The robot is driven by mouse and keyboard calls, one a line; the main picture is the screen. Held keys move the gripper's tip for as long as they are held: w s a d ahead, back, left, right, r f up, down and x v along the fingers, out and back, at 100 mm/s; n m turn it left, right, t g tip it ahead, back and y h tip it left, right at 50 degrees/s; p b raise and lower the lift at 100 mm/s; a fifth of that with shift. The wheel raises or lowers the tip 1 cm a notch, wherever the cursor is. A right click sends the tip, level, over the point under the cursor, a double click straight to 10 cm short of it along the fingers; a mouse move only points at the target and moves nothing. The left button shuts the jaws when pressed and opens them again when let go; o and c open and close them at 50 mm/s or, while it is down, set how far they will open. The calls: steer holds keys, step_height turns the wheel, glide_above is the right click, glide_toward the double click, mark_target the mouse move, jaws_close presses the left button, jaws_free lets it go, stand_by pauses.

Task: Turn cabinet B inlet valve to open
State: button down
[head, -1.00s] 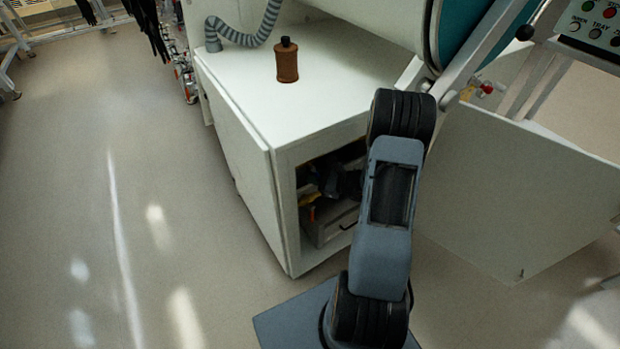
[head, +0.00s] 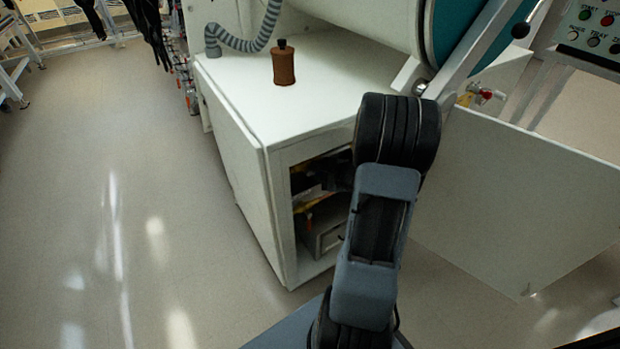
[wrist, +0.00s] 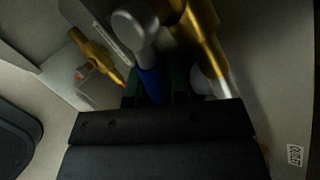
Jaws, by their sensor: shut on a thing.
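In the wrist view a valve lever with a blue grip (wrist: 152,84) runs down from a rounded grey hub (wrist: 136,24), beside a thick brass pipe (wrist: 203,38). My gripper (wrist: 157,90) is shut on the blue grip, with dark green finger pads on either side of it. The valve's label is not readable here. In the head view my arm reaches into the open front of the white cabinet (head: 232,165). My gripper is a dark shape in the shadowed opening there, and the valve is hard to make out.
A second brass fitting (wrist: 95,55) is at left in the wrist view. A brown bottle (head: 284,66) stands on the cabinet top near a grey hose (head: 235,42). An open white door panel (head: 510,200) is right of my arm. The floor at left is clear.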

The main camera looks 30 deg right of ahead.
stand_by(0.5)
steer(key=c, duration=1.1)
jaws_free()
steer(key=shift+r, duration=0.1)
steer(key=shift+a, duration=0.1)
